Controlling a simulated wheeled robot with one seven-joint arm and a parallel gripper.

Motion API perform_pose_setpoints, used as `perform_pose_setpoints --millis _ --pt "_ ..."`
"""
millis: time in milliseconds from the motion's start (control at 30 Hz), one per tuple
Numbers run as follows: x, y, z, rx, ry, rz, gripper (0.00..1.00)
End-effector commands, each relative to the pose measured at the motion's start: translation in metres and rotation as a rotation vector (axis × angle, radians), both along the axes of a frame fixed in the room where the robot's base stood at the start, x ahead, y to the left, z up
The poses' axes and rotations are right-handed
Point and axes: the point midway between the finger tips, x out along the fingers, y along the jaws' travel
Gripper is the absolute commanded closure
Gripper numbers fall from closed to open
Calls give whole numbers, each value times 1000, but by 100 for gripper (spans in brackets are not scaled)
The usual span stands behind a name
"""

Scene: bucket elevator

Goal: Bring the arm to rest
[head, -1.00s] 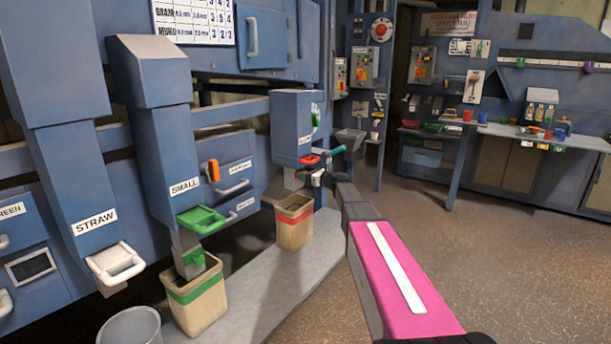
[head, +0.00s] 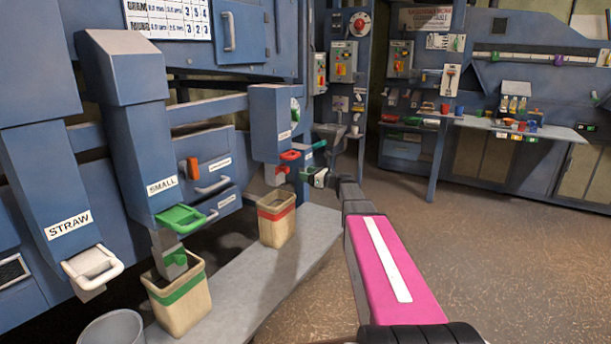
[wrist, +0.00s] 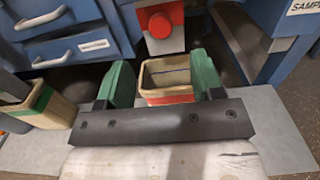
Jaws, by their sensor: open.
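My arm, with a pink and white link, reaches forward in the head view. My gripper (head: 316,164) is at its far end, close to the red-handled chute (head: 278,175). In the wrist view my gripper (wrist: 163,72) has its two green fingers spread wide with nothing between them. The red-banded bin (wrist: 168,98) shows beyond and below the gap between the fingers. A red knob on a grey block (wrist: 160,28) is just ahead of the gripper; I cannot tell whether anything touches.
The red-banded bin (head: 277,228) and a green-banded bin (head: 180,305) stand on a grey plinth (head: 235,275) beneath the blue machine. A grey bucket (head: 112,328) is at the lower left. A workbench (head: 470,123) stands at the back right. The brown floor to the right is clear.

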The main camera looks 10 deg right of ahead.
Motion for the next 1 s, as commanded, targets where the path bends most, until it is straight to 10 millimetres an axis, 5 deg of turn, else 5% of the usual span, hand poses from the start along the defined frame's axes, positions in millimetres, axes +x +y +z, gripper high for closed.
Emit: perform_pose_setpoints --millis 167,367,700,1000 --pt "-3 3 -3 -21 -5 5 39" --pt "-41 26 -41 -265 -69 79 39" --pt "-168 63 -154 -1015 -331 508 39" --pt "-291 43 -225 -1534 -613 1154 39"
